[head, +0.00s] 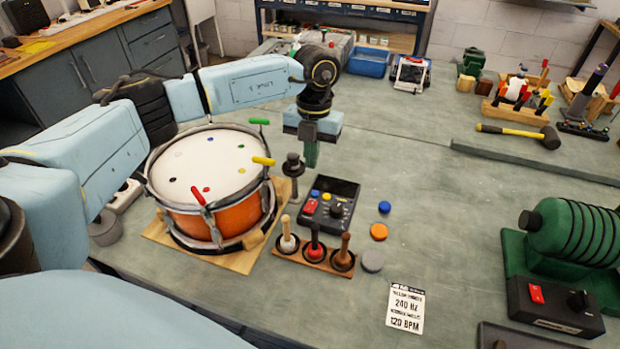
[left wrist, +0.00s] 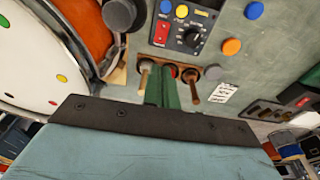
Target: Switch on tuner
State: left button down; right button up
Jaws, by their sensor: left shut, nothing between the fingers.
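The tuner appears to be the black box (head: 341,217) on the bench right of the drum, with a red switch (head: 310,206), blue and yellow buttons and a black knob. It also shows in the left wrist view (left wrist: 203,47), with the red switch (left wrist: 161,33) at its left side. Whether the switch is on cannot be told. My left gripper (head: 311,160) has green fingers, shut and empty, pointing down above the bench just behind the box, apart from it. In the left wrist view the fingers (left wrist: 163,88) are together. My right gripper is not in view.
An orange drum (head: 190,222) with coloured tuning keys stands left of the box. A rack of three mallets (head: 314,253) stands in front, coloured discs (head: 378,232) to the right. A card (head: 405,308) reads 240 Hz, 120 BPM. Another red-switch box (head: 548,309) sits by a green machine (head: 580,235).

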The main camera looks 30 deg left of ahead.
aim_at(309, 210)
pick_arm(q)
jog(key=f, duration=0.4)
jog(key=s+f, duration=0.1)
jog(key=f, duration=0.8)
jog(key=shift+s+d+p, duration=0.2)
jog(key=shift+s+p, duration=0.05)
jog(key=shift+p, duration=0.05)
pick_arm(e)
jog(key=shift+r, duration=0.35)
